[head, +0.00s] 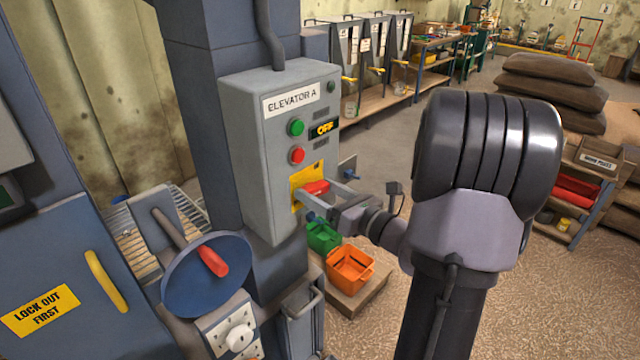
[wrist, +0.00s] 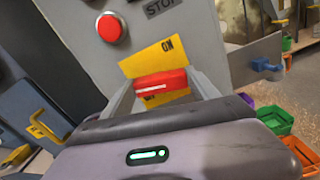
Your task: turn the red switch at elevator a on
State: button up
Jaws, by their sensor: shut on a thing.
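The red switch (head: 316,187) is a red handle on a yellow plate (head: 304,180) low on the grey box labelled ELEVATOR A (head: 292,104). My gripper (head: 322,195) is at the plate, with its fingers on the two sides of the red handle and shut on it. In the wrist view the red switch (wrist: 161,82) lies roughly level between the fingertips (wrist: 163,88). The word ON shows on the plate above it, and a partly hidden word shows below. A display on the box reads OFF (head: 324,129).
A green button (head: 296,127) and a red button (head: 297,155) sit above the switch. A green bin (head: 322,236) and an orange bin (head: 350,270) stand below my arm. A blue disc with a red handle (head: 207,281) is at the lower left.

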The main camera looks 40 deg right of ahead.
jog(key=m+p, duration=0.1)
jog(key=p, duration=0.1)
jog(key=m+p, duration=0.2)
jog(key=shift+r+m+p, duration=0.2)
jog(key=shift+m+p, duration=0.1)
jog(key=m+p, duration=0.4)
jog(key=p, duration=0.1)
jog(key=shift+m+p, duration=0.3)
jog(key=shift+p, duration=0.05)
jog(key=m+p, duration=0.4)
jog(key=p, duration=0.1)
jog(key=shift+f, duration=0.15)
jog(key=shift+d+f+m+p, duration=0.1)
jog(key=shift+f+m+p, duration=0.05)
jog(key=shift+m+p, duration=1.3)
jog(key=shift+m, duration=0.35)
jog(key=o, duration=1.4)
jog(key=shift+c, duration=0.2)
